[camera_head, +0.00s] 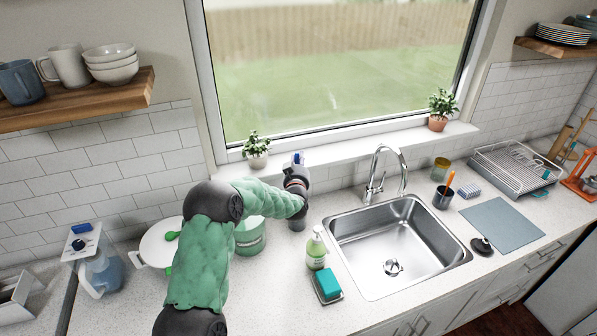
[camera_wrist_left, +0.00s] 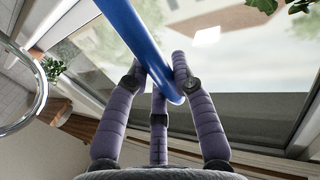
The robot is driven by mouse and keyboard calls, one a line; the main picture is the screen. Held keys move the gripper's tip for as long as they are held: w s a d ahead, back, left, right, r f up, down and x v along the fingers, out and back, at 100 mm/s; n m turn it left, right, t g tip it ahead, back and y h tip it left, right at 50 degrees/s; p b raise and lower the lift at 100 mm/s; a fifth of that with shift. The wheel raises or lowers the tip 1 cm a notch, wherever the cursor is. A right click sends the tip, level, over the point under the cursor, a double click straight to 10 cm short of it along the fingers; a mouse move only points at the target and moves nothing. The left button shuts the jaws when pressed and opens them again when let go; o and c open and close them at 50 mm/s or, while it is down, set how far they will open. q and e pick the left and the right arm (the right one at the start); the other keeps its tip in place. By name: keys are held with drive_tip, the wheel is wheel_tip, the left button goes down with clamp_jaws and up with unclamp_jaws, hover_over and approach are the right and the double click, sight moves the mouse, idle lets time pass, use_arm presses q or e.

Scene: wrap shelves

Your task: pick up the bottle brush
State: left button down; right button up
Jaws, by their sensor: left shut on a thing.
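The bottle brush shows in the left wrist view as a smooth blue rod (camera_wrist_left: 137,35). It runs from the top edge down between the fingers of my left gripper (camera_wrist_left: 163,78), which are closed around it. No bristles show there. In the head view my left gripper (camera_head: 297,168) is raised in front of the window sill, left of the sink. A small blue and white bit shows at its tip, too small to make out. My right gripper is not in view.
The sink (camera_head: 400,245) and its faucet (camera_head: 376,180) are right of my left gripper. A soap bottle (camera_head: 316,252), a green canister (camera_head: 250,238) and a white pot (camera_head: 158,245) stand nearby. A potted plant (camera_head: 256,152) is on the sill close by.

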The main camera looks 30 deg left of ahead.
sight(298, 152)
use_arm(q)
drive_tip(key=shift+r, duration=0.6)
drive_tip(key=shift+r+p, duration=1.2)
drive_tip(key=shift+p, duration=0.2)
drive_tip(key=shift+f, duration=0.1)
